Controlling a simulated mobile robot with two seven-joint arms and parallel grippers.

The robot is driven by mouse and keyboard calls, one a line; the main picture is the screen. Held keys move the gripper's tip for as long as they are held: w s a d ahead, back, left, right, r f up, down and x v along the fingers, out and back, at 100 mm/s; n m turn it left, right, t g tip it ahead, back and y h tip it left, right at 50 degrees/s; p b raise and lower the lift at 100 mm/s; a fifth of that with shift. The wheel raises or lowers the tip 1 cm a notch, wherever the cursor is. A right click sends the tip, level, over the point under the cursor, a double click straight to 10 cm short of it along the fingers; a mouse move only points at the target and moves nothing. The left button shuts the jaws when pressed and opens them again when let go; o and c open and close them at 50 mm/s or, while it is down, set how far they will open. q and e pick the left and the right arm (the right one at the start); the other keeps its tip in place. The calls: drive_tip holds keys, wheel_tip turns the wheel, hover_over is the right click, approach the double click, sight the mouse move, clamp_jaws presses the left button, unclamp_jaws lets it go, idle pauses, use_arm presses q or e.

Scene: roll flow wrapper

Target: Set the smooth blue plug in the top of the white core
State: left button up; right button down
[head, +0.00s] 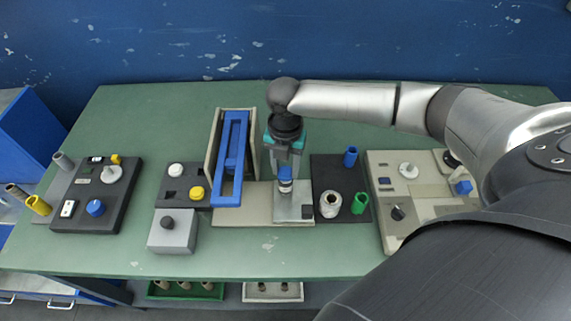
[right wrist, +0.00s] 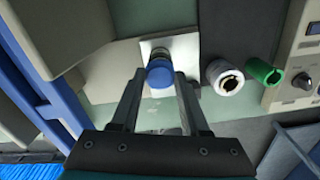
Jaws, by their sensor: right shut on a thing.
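My right gripper (head: 285,168) points down over the light metal plate (head: 296,210) in the middle of the table. It is shut on the blue plug (head: 285,174), whose round blue top shows between the fingertips in the right wrist view (right wrist: 159,74). The fingers and the plug hide the join, so I cannot tell how deep the plug sits. My left gripper is not in view.
To the right, a dark mat (head: 337,174) holds a white hollow cylinder (head: 330,205), a green tube (head: 359,203) and a blue cylinder (head: 350,157). A tall blue frame (head: 230,190) stands close on the left. A control panel (head: 412,215) lies further right.

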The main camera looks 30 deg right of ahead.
unclamp_jaws()
idle(0.7)
drive_tip(key=shift+r, duration=0.1)
wheel_tip(320, 180, up, 8)
drive_tip(key=p, duration=0.9)
drive_tip(key=shift+s, duration=0.1)
idle(0.4)
